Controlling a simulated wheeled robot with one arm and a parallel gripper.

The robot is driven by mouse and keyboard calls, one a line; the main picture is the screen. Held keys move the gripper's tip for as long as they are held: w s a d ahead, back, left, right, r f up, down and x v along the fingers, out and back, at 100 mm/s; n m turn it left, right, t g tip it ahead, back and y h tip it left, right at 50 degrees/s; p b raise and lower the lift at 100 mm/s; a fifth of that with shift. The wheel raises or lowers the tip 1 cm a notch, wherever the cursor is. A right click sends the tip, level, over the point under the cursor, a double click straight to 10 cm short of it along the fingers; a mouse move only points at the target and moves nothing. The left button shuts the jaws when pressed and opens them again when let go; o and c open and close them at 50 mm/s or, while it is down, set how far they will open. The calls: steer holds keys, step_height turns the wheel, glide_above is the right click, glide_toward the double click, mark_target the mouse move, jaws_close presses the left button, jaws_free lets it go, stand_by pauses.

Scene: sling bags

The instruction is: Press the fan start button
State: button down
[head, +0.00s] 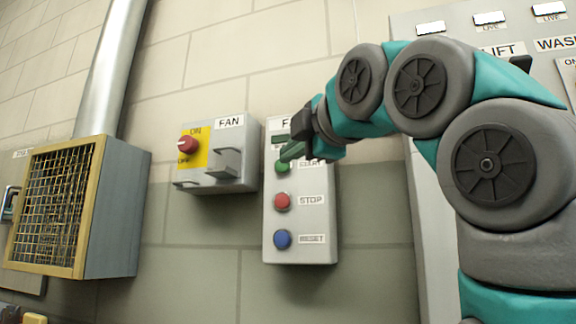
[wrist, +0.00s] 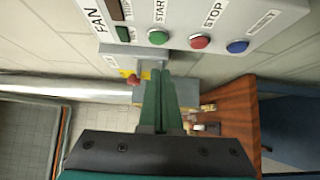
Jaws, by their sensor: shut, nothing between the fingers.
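The fan control box (head: 318,225) is a grey wall panel with a green START button (head: 282,167), a red STOP button (head: 283,201) and a blue RESET button (head: 282,239). My gripper (head: 289,154) is shut and empty, with its green fingers in front of the panel just above the START button in the head view, covering part of the panel's upper area. In the wrist view my fingertips (wrist: 160,73) point toward the panel, and the START button (wrist: 158,37) shows beyond them, apart in the picture. I cannot tell the gap in depth.
A FAN switch box (head: 229,175) with a red rotary knob (head: 188,144) on a yellow plate is left of the panel. A mesh-fronted box (head: 115,215) under a metal duct stands further left. A larger LIFT/WASH panel (head: 415,24) is at right.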

steer(key=v, duration=0.5)
steer(key=shift+s, duration=0.4)
stand_by(0.5)
